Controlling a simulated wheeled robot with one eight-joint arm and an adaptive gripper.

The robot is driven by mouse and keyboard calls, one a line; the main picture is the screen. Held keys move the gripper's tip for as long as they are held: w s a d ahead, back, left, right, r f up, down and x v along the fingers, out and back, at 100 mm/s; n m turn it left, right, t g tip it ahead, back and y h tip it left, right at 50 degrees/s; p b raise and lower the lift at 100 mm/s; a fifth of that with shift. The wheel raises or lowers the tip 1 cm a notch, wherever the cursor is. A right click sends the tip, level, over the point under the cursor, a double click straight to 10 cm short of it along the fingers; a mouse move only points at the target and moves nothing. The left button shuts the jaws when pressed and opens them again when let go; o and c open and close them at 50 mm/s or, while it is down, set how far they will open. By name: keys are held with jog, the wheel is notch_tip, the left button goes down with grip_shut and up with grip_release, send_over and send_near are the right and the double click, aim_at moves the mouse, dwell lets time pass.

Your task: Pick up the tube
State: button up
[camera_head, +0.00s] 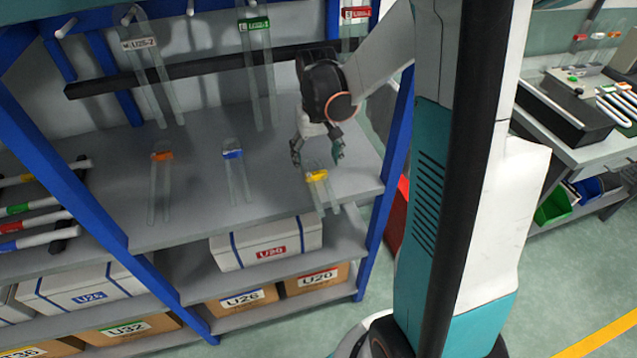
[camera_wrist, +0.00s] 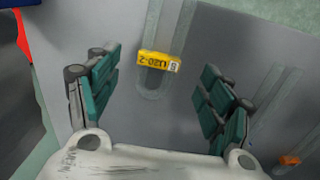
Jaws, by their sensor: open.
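A clear U-shaped tube with a yellow label (camera_head: 317,177) lies on the grey shelf in the head view, near its right front. In the wrist view the yellow label (camera_wrist: 159,62) reads "U20-2", and the tube's curved end shows just below it. My gripper (camera_head: 318,158) is open and empty, just above and behind this tube in the head view. In the wrist view its two teal-padded fingers (camera_wrist: 155,98) stand wide apart, with the label between them and farther off. No contact with the tube shows.
Tubes with blue (camera_head: 233,155) and orange (camera_head: 162,157) labels lie to the left on the same shelf. Several labelled tubes hang at a black bar (camera_head: 190,66) behind. A blue post (camera_head: 391,165) stands close right. Boxes (camera_head: 266,243) fill the lower shelves.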

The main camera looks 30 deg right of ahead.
aim_at(317, 175)
notch_tip(317, 175, down, 6)
jog(key=shift+r+b, duration=0.1)
jog(key=shift+b, duration=0.9)
jog(key=c, duration=1.2)
